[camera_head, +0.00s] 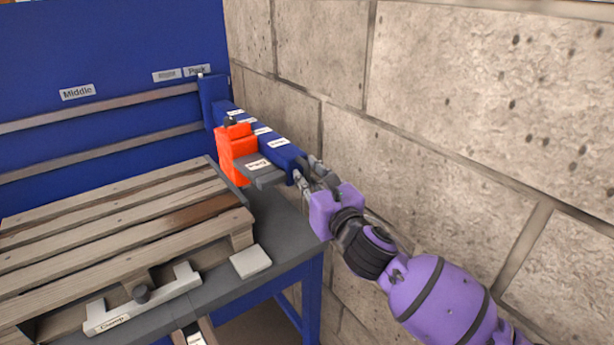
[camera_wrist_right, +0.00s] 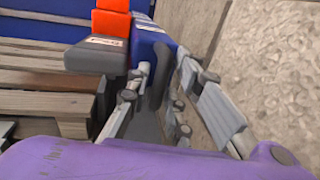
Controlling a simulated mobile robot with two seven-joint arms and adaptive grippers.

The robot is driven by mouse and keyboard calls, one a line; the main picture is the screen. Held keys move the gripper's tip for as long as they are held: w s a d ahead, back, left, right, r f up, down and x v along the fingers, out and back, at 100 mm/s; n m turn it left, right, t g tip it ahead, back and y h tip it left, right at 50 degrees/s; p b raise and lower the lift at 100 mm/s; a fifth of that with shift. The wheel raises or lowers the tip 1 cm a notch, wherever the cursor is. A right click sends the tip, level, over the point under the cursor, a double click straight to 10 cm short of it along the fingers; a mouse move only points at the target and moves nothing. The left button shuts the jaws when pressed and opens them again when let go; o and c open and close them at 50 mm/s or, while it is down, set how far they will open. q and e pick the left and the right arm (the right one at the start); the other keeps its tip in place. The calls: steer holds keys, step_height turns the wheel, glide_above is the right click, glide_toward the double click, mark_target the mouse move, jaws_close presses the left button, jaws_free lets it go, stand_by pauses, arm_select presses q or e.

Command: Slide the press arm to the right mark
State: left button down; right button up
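The press arm (camera_head: 262,137) is a blue beam with small white labels, reaching out from the blue back panel along the wall. An orange block (camera_head: 237,150) with a grey labelled plate (camera_head: 262,171) sits on it. At the panel its far end is just right of the "Right" and "Park" signs. My right gripper (camera_head: 311,174) is at the beam's near end, fingers apart. In the right wrist view its fingers (camera_wrist_right: 167,78) stand on either side of a dark grey upright piece (camera_wrist_right: 157,90), with gaps visible. My left gripper is out of view.
A "Middle" sign (camera_head: 77,92), a "Right" sign (camera_head: 167,75) and a "Park" sign (camera_head: 197,70) mark the panel above grey rails. A wooden pallet (camera_head: 120,222) and a clamp (camera_head: 143,300) lie left. A stone wall (camera_head: 470,110) stands close on the right.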

steer(key=shift+w+a, duration=0.15)
steer(key=shift+w, duration=0.15)
jaws_close()
